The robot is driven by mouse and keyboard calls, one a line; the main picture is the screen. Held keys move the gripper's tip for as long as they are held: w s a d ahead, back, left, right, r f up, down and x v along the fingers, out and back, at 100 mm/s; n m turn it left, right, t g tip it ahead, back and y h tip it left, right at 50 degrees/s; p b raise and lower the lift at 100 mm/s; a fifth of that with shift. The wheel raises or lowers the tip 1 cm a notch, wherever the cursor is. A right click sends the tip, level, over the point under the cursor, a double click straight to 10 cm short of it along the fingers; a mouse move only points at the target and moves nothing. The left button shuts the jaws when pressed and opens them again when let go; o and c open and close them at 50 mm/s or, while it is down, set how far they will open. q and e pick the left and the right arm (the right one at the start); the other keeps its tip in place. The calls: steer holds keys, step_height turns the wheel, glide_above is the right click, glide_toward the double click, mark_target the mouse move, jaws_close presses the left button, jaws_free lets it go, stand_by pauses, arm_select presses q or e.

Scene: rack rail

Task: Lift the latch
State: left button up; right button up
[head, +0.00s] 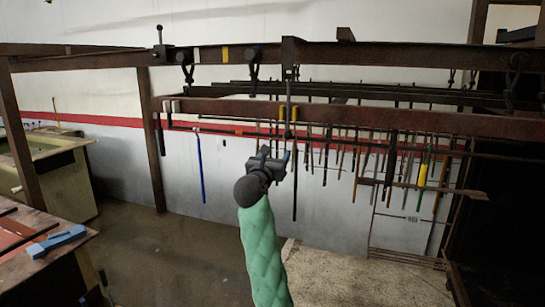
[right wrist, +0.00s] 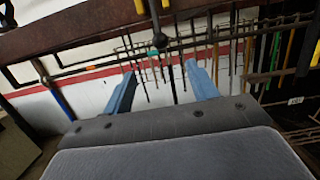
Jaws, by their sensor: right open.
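A dark upright rod with a round knob (head: 288,134) hangs from the rusty rail, between two yellow marks. It looks like the latch, though I cannot be sure. In the right wrist view the knob (right wrist: 158,41) shows at the top middle, beyond the fingertips. My right gripper (head: 274,152) is open and empty, just below and slightly left of the knob in the head view. Its two blue fingers (right wrist: 161,70) stand wide apart in the right wrist view, with nothing held between them. My left gripper is out of view.
The rusty front rail (head: 225,106) spans the rack, with several long tools hanging behind it. A blue rod (head: 201,170) hangs at the left. A wooden workbench (head: 28,225) with a blue tool (head: 56,241) stands at the lower left. The floor between is clear.

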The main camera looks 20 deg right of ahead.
mark_target(286, 137)
steer(key=x, duration=1.2)
steer(key=shift+d+r+p, duration=0.1)
steer(key=shift+r+p, duration=0.15)
steer(key=shift+p, duration=0.05)
steer(key=shift+w+d+r, duration=0.1)
steer(key=shift+w+d, duration=0.35)
steer(key=shift+w, duration=0.1)
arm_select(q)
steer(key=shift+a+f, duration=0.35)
arm_select(e)
steer(key=shift+w, duration=0.1)
steer(key=c, duration=0.9)
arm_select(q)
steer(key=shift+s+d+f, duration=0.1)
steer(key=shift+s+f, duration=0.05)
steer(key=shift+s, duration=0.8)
